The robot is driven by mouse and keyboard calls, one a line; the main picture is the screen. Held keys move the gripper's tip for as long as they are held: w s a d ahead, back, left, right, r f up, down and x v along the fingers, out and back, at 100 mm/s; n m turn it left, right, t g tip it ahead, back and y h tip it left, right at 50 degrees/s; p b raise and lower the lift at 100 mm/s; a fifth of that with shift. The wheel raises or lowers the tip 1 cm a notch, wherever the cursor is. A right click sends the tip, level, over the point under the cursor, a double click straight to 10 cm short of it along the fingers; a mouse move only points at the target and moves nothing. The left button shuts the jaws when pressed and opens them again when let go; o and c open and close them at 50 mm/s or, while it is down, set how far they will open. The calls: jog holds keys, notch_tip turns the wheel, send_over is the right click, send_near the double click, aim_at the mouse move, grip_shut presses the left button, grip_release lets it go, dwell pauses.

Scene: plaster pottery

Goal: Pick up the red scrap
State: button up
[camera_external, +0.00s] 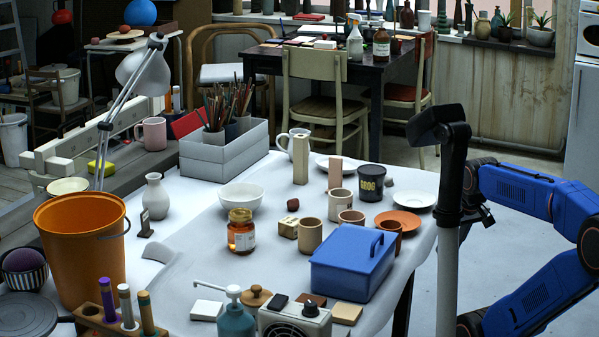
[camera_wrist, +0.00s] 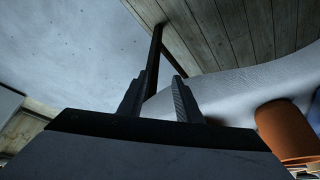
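A small reddish-brown lump (camera_external: 292,205), which looks like the red scrap, lies on the white-covered table in the external view. It is just behind a small tan block and to the right of the white bowl. My gripper (camera_wrist: 157,90) shows in the wrist view with its two fingers apart and nothing between them. In the external view my blue arm is at the right, beyond the table edge, well away from the lump. I cannot make out the fingers there. The lump does not show in the wrist view.
Around the lump stand a tan block (camera_external: 288,228), a honey jar (camera_external: 241,238), a white bowl (camera_external: 241,197) and a beige cup (camera_external: 310,234). A blue box (camera_external: 352,264), a terracotta saucer (camera_external: 411,220) and a black pot (camera_external: 371,185) stand toward the right. Bare cloth lies left of the jar.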

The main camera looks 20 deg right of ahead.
jog(key=o, duration=0.5)
jog(key=shift+c, duration=0.2)
